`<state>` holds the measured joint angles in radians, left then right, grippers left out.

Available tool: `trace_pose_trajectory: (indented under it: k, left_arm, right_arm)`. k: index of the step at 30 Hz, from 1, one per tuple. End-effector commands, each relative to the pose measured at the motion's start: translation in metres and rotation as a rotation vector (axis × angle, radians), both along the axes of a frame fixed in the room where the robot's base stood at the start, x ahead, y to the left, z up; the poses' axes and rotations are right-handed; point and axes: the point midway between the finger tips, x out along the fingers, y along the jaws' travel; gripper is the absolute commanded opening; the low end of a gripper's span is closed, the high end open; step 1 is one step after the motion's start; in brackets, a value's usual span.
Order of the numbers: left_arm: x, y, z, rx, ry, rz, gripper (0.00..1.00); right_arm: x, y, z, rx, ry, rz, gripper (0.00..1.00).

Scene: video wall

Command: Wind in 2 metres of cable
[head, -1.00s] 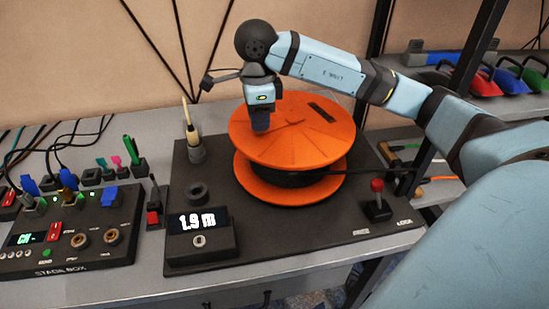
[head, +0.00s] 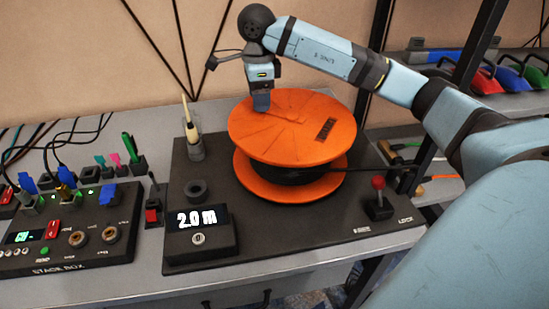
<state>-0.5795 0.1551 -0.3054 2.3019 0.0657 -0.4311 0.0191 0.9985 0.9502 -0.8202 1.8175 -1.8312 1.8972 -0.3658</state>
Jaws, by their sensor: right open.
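An orange cable reel (head: 275,138) stands on a dark base plate (head: 225,205), with black cable (head: 290,172) wound between its two discs. The cable runs off to the right. The display (head: 197,219) at the front of the plate reads 2.0 m. A lever with a red knob (head: 378,183) stands at the right of the plate, beside small lettering. My right gripper (head: 261,104) points down at the far left part of the reel's top disc. Its fingertips are at or just above the disc; contact is hard to tell. My left gripper is not in view.
A stage box (head: 75,235) with plugs and cables sits to the left. A small stand with a pale-handled tool (head: 190,125) is at the plate's back left. A dark rack post (head: 460,85) and shelves with coloured cases (head: 508,78) are at right.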

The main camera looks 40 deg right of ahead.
Motion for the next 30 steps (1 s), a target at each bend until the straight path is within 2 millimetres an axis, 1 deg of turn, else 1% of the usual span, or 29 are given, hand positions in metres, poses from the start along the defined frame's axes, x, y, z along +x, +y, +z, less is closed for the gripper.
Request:
trace_pose_trajectory:
  k: [5,22,25,30]
  left_arm:
    - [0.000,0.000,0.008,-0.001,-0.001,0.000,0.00]
    - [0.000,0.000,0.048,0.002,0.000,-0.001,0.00]
    - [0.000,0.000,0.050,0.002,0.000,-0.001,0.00]
    - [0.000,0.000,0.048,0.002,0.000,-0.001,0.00]
  right_arm:
    - [0.000,0.000,0.011,0.000,-0.001,0.000,0.55]
    - [0.000,0.000,0.068,0.000,0.000,0.000,0.55]
    - [0.000,0.000,0.071,0.000,0.000,0.000,0.55]
    - [0.000,0.000,0.070,0.000,0.000,0.000,0.55]
